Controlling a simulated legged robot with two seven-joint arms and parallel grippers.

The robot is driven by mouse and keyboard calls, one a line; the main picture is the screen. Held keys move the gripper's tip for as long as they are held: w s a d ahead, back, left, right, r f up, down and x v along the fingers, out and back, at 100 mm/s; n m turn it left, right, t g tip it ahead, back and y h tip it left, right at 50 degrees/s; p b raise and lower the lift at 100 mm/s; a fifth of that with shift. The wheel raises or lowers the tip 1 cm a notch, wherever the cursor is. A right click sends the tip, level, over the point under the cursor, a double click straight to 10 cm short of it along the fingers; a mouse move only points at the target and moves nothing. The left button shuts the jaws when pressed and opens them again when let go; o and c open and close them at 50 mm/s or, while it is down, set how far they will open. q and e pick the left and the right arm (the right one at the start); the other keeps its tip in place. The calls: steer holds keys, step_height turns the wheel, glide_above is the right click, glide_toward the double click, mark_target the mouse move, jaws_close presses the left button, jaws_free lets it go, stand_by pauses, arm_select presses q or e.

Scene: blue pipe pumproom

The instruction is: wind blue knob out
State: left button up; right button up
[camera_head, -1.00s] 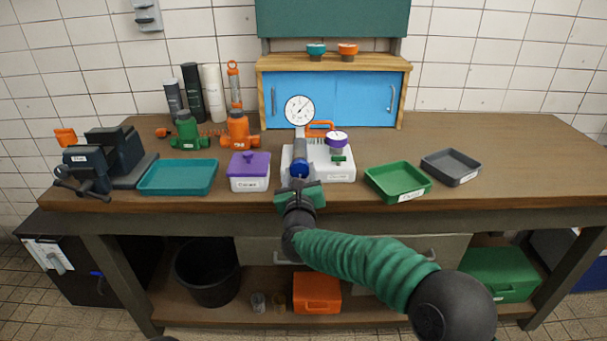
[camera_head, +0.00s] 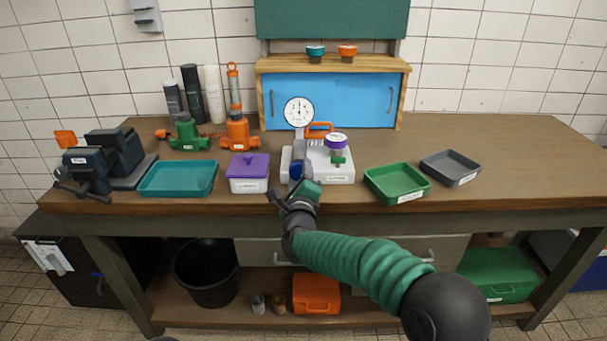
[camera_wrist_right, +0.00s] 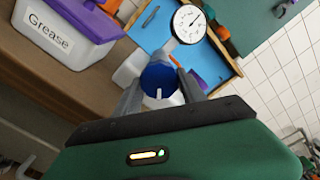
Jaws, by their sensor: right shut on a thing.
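The blue knob (camera_head: 296,170) is on the front of a white-based unit (camera_head: 330,172) with a round dial gauge (camera_head: 298,112) above it. My right gripper (camera_head: 297,182) is at the knob from the front, its jaws turned at a slant. In the right wrist view the blue knob (camera_wrist_right: 159,80), with a pale mark on its face, sits between the two grey fingers of the right gripper (camera_wrist_right: 162,88), which are shut on it. The dial gauge shows behind it there. My left gripper is not in view.
A purple-lidded grease box (camera_head: 249,172) stands just left of the unit. A green tray (camera_head: 397,183) and a grey tray (camera_head: 450,167) lie to the right, a teal tray (camera_head: 178,178) to the left. The bench's right side is clear.

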steer(key=n, duration=0.1)
steer(key=n+p, duration=0.1)
steer(key=n, duration=0.2)
steer(key=shift+r+n, duration=0.25)
steer(key=shift+n, duration=0.05)
steer(key=n+p, duration=0.2)
steer(key=n, duration=0.1)
steer(key=shift+n, duration=0.3)
steer(key=n+p, duration=0.1)
steer(key=n, duration=0.2)
steer(key=shift+n+p, duration=0.3)
steer(key=n+p, duration=0.2)
steer(key=n, duration=0.2)
steer(key=shift+n, duration=0.3)
steer(key=n+p, duration=0.3)
steer(key=n, duration=0.2)
steer(key=shift+a+n, duration=0.1)
steer(key=shift+n, duration=0.2)
steer(key=n+p, duration=0.1)
steer(key=n, duration=0.2)
steer(key=shift+f, duration=0.1)
steer(key=shift+f+n+p, duration=0.1)
steer(key=shift+n+p, duration=0.5)
steer(key=shift+n, duration=0.6)
steer(key=shift+f, duration=0.1)
